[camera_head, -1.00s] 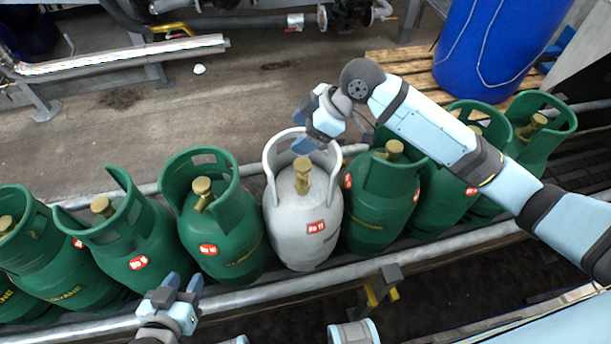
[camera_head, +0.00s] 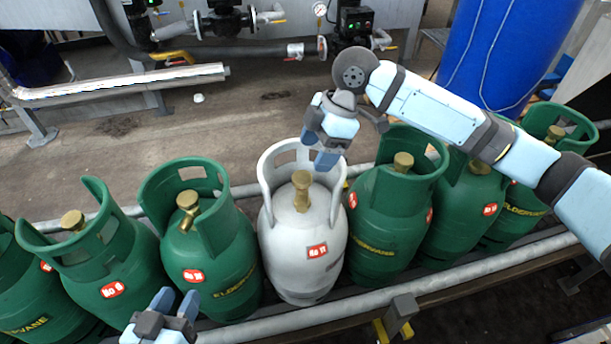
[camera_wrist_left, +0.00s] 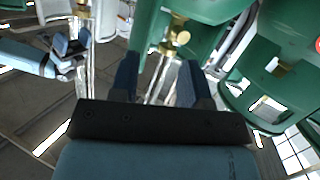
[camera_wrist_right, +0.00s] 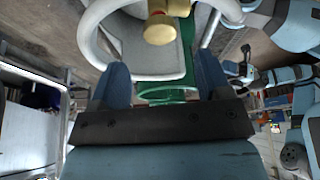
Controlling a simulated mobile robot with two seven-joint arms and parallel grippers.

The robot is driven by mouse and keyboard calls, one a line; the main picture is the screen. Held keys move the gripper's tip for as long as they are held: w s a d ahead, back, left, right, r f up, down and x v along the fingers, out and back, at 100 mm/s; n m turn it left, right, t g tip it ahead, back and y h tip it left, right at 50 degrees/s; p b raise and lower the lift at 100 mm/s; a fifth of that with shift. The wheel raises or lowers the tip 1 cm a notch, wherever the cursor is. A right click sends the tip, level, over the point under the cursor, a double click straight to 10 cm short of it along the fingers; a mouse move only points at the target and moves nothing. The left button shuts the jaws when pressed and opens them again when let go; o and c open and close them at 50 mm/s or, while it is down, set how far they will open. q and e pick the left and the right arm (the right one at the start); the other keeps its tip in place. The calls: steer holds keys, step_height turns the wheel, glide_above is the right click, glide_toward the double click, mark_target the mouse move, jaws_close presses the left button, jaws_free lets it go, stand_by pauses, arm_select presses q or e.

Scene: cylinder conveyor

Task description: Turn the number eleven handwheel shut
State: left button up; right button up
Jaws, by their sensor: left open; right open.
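The number eleven cylinder (camera_head: 303,250) is light grey with a red label and stands in the middle of the row in the head view. Its brass valve with the handwheel (camera_head: 301,180) stands inside the grey collar. My right gripper (camera_head: 322,158) is open and empty, just above the collar's back right and apart from the handwheel. In the right wrist view the brass handwheel (camera_wrist_right: 160,30) shows ahead, beyond the open fingers. My left gripper (camera_head: 176,304) is open and empty, low in front of the green cylinder (camera_head: 215,250) left of the grey one.
Several green cylinders (camera_head: 385,220) stand close on both sides along the conveyor. A rail (camera_head: 380,298) runs along the front. A blue drum (camera_head: 500,50) stands at the back right. Pipes and a gauge (camera_head: 320,9) are at the back.

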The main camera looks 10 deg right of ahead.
mark_target(303, 177)
arm_select(q)
steer(key=r, duration=0.1)
steer(key=d+r+t+h+b, duration=0.1)
steer(key=r, duration=0.1)
steer(key=shift+w+d+r+t, duration=0.25)
steer(key=shift+w+t, duration=0.05)
steer(key=shift+t, duration=0.1)
arm_select(e)
steer(key=x, duration=0.6)
steer(key=shift+f, duration=0.2)
steer(key=shift+c, duration=0.3)
steer(key=c, duration=0.9)
steer(key=shift+r, duration=0.1)
